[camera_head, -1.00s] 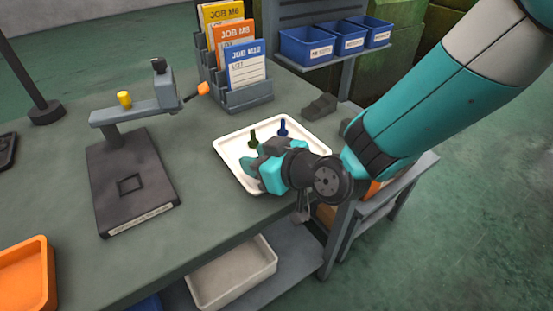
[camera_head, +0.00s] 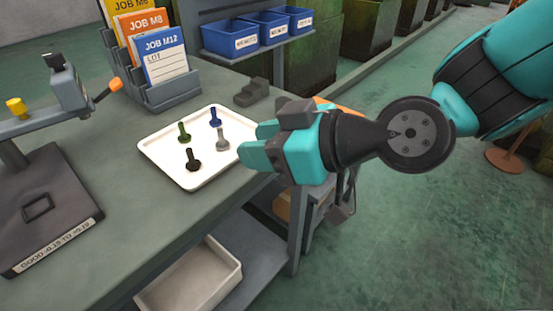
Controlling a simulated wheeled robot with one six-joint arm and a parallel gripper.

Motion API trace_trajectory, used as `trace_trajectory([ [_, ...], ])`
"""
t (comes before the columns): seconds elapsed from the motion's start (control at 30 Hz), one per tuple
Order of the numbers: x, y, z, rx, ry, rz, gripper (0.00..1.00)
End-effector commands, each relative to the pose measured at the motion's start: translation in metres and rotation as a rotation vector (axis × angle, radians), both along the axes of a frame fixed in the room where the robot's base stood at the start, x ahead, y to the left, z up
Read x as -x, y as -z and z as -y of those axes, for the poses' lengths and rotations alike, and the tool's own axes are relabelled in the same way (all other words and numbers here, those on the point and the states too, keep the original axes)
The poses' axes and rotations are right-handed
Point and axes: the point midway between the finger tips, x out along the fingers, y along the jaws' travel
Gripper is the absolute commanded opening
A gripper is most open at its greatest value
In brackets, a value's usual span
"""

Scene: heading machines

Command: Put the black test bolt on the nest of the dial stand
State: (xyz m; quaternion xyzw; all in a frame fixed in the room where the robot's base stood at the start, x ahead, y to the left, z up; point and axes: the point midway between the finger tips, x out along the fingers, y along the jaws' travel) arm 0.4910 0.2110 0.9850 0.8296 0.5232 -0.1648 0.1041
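The black test bolt (camera_head: 193,160) stands upright, head down, near the front of the white tray (camera_head: 165,175). The dial stand (camera_head: 60,225) is at the left, partly cut off by the picture edge. Its nest (camera_head: 37,207) is a small square frame on the dark base, and it looks empty. My gripper (camera_head: 256,143) is just right of the tray, with its teal fingers pointing left toward the bolts. Two fingers show apart and nothing is seen between them. The bolt is clear of the gripper.
A green bolt (camera_head: 183,132), a blue bolt (camera_head: 215,118) and a grey bolt (camera_head: 222,140) share the tray. A job card rack (camera_head: 175,92) stands behind it, with a grey stepped block (camera_head: 252,92) to the right. Bench surface between tray and stand is clear.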

Motion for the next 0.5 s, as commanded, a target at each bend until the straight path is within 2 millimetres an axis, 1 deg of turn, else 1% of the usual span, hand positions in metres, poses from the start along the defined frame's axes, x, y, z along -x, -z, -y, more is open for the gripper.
trace_trajectory([
  [0.03,0.000,0.004,0.003,-0.006,-0.001,0.008,0.37],
  [0.23,0.005,-0.003,0.013,-0.003,-0.001,0.005,0.37],
  [0.5,0.008,-0.008,0.018,0.000,0.001,0.000,0.37],
])
